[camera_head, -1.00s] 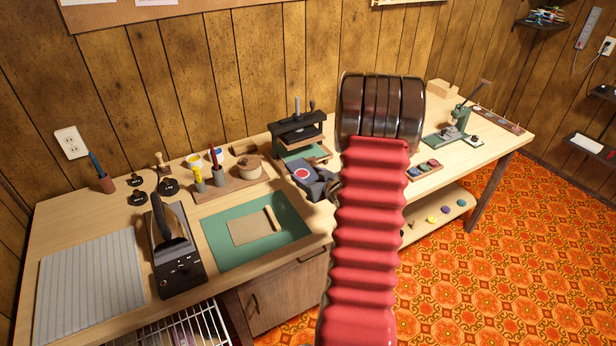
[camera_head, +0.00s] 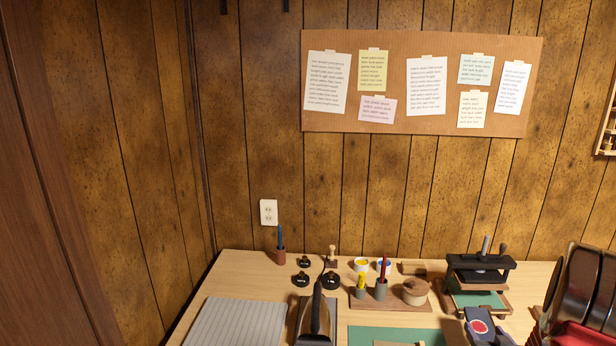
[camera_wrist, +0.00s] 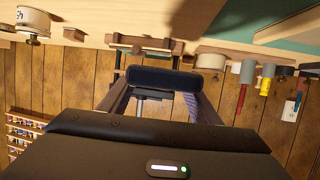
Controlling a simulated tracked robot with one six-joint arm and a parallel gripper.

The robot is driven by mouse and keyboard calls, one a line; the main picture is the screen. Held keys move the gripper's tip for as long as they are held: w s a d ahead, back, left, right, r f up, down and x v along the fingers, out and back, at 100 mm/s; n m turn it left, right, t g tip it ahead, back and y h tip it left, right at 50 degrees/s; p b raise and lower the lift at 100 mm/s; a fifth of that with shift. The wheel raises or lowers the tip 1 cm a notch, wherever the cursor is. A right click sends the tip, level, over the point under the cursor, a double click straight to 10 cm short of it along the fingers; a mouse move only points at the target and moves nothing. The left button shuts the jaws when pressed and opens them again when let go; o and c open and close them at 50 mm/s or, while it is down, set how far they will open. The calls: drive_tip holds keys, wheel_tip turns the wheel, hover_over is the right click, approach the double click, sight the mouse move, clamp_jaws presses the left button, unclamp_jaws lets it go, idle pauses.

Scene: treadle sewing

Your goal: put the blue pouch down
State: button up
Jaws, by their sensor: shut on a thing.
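The blue pouch (camera_wrist: 163,78) shows in the wrist view as a dark navy, flat-edged shape between the two fingers of my gripper (camera_wrist: 160,88). My gripper is shut on it. The wrist view is upside down, with the worktop along the top. The pouch appears in front of the wall and the worktop's back; I cannot tell whether it touches anything.
A corkboard (camera_head: 400,120) hangs above.

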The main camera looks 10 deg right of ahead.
drive_tip(key=w+a+r+n+y, duration=0.1)
drive_tip(key=w+a+r+y, duration=0.1)
drive_tip(key=a, duration=1.3)
drive_tip(key=w+a+r+n+t+y, duration=0.1)
drive_tip(key=w+a+r, duration=0.3)
drive_tip(key=a, duration=1.1)
drive_tip(key=w+a+r+n+y, duration=0.3)
drive_tip(key=w+a, duration=0.4)
drive_tip(key=a, duration=0.8)
drive_tip(key=shift+w+a+r+t, duration=0.3)
drive_tip(key=shift+w+a+r, duration=0.1)
drive_tip(key=shift+r, duration=0.2)
